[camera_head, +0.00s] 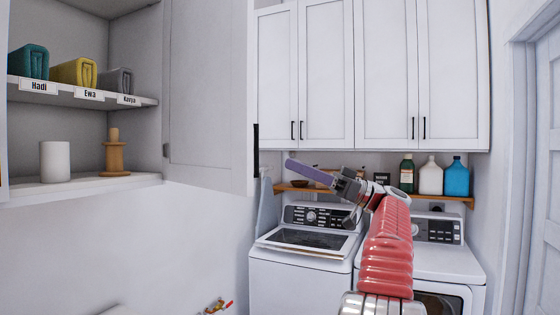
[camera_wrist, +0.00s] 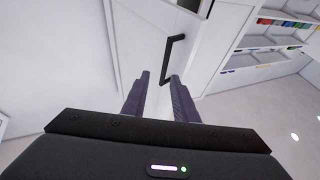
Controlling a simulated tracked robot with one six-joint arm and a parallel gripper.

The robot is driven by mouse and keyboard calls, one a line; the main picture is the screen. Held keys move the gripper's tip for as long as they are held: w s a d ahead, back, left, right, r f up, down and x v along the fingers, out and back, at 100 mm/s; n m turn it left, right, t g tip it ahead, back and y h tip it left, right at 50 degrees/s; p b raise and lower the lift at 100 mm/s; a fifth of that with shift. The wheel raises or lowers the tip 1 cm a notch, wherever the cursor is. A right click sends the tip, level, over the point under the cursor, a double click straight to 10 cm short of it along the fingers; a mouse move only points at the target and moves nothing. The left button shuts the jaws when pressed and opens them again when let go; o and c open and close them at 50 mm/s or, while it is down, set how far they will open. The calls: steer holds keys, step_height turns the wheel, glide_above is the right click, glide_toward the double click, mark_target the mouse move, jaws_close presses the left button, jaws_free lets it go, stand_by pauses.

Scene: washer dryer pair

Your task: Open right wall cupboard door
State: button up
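A wall cupboard at the left of the head view has a white door (camera_head: 208,90) swung out, with its inner face showing. Its black bar handle (camera_head: 256,150) sits at the door's free edge. The wrist view shows a black handle (camera_wrist: 174,58) on a white door panel, just beyond and right of my fingertips. My gripper (camera_head: 292,165) has purple fingers. In the wrist view, my gripper (camera_wrist: 159,78) has its fingers apart with nothing seen between them. In the head view it is right of the open door. The closed white cupboards (camera_head: 385,75) above the machines have black handles.
The open cupboard's shelf (camera_head: 145,101) holds rolled towels. A white washer (camera_head: 300,275) and a dryer (camera_head: 450,262) stand below the closed cupboards. A wooden shelf (camera_head: 468,200) with bottles (camera_head: 430,177) runs behind my arm. The lower left wall is mostly clear.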

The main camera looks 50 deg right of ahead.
steer(key=v, duration=0.3)
steer(key=shift+s+d+f, duration=0.15)
steer(key=shift+s, duration=0.05)
